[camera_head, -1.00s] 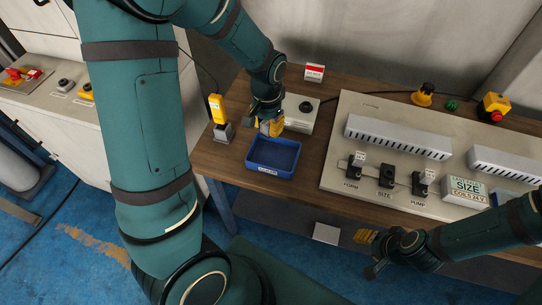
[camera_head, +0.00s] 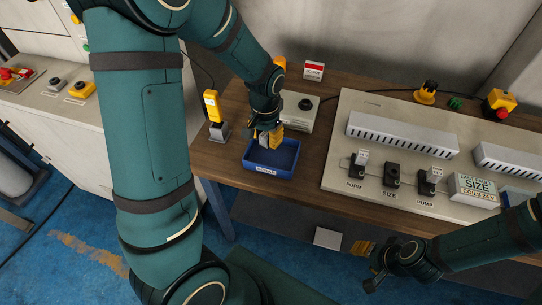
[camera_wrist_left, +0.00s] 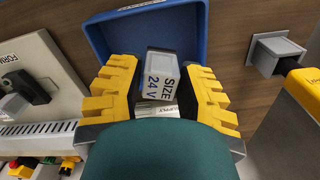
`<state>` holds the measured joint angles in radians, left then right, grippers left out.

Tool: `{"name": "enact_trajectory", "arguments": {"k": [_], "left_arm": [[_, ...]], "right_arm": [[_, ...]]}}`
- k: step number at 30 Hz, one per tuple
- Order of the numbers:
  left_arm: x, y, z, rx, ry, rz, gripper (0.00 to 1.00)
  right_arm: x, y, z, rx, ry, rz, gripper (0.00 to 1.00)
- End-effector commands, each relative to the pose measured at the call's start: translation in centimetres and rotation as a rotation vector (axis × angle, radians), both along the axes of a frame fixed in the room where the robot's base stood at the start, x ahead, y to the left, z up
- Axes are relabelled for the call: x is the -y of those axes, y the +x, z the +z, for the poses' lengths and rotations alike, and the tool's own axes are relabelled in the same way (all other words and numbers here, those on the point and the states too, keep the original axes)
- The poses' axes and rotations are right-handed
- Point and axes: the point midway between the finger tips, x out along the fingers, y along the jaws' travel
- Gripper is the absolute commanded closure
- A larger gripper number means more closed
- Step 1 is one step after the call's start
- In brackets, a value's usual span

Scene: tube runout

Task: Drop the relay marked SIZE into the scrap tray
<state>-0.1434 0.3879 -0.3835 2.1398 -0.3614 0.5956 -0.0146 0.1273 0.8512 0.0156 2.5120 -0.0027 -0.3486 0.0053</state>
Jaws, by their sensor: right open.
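The relay marked SIZE 24 V (camera_wrist_left: 160,76) is a small pale block between the yellow fingers of my left gripper (camera_head: 268,138). The gripper looks shut on it, and the relay is slightly tilted in the left wrist view. The gripper hangs over the back part of the blue scrap tray (camera_head: 270,169), whose blue wall also shows beyond the fingertips in the left wrist view (camera_wrist_left: 102,40). The SIZE socket (camera_head: 391,176) on the panel has no relay on it. My right gripper (camera_head: 368,265) is open and empty, in front of the table's edge.
The FORM relay (camera_head: 362,157) and PUMP relay (camera_head: 433,174) stand in their sockets. A SIZE spares box (camera_head: 474,190) sits at the panel's right. A yellow device (camera_head: 212,104) in a grey holder stands left of the tray. A grey box with a black knob (camera_head: 301,109) is behind it.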

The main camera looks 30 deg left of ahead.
Motion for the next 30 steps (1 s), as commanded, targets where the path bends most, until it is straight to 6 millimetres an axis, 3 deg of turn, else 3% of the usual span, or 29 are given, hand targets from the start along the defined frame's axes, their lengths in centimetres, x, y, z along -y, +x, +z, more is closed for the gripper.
{"name": "enact_trajectory", "arguments": {"k": [14,30], "left_arm": [[0.0,0.0,0.7,0.001,0.0,-0.001,0.43],[0.0,0.0,10.3,0.003,0.0,0.0,0.43]], "right_arm": [[0.0,0.0,0.0,0.0,0.0,0.0,0.53],[0.0,0.0,0.0,0.0,0.0,0.0,0.53]]}}
